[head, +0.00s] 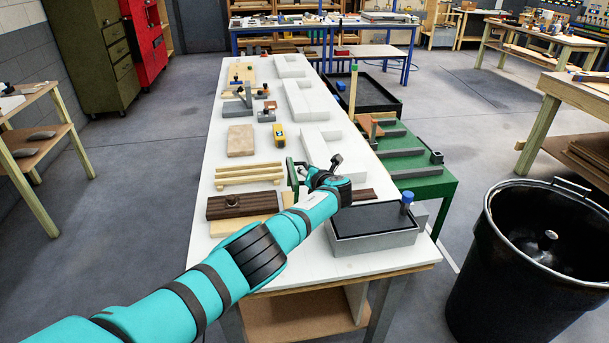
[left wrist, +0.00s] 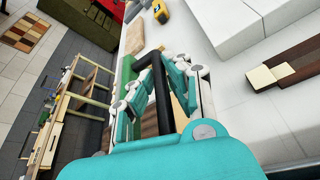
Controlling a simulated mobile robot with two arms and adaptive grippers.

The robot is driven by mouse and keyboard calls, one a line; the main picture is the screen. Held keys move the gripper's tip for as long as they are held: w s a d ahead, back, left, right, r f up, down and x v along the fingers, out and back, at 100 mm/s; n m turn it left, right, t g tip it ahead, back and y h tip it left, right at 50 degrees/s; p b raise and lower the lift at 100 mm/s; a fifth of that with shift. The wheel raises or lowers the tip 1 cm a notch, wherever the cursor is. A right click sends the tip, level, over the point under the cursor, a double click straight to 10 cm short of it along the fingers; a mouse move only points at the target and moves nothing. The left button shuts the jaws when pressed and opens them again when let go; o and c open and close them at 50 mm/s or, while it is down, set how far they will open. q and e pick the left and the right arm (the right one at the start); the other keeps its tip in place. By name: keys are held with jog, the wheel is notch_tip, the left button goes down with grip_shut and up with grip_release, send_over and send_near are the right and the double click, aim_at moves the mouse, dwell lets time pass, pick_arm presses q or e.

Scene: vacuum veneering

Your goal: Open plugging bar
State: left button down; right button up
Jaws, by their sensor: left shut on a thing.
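My left gripper (head: 320,177) is over the near part of the white table (head: 232,106). In the left wrist view its fingers (left wrist: 160,68) are closed around a black bar (left wrist: 161,95), which I take to be the plugging bar. The bar stands between the fingers, and its lower end is hidden by the wrist. A green upright piece (head: 292,177) stands just left of the gripper; green also shows beside the fingers in the wrist view (left wrist: 126,72). My right gripper is not in view.
A grey tray with a dark inside (head: 372,241) sits at the table's near right corner. Dark wood boards (head: 240,205) and a pale slatted rack (head: 247,174) lie left of the gripper. A green bench (head: 422,188) and black bin (head: 530,270) stand to the right.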

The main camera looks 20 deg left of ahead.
pick_arm(q)
jog(key=shift+d+f, duration=0.1)
jog(key=shift+f, duration=0.1)
dwell(0.3)
jog(key=c, duration=1.6)
grip_release()
jog(key=shift+w, duration=0.1)
jog(key=v, duration=1.2)
jog(key=shift+f, duration=0.1)
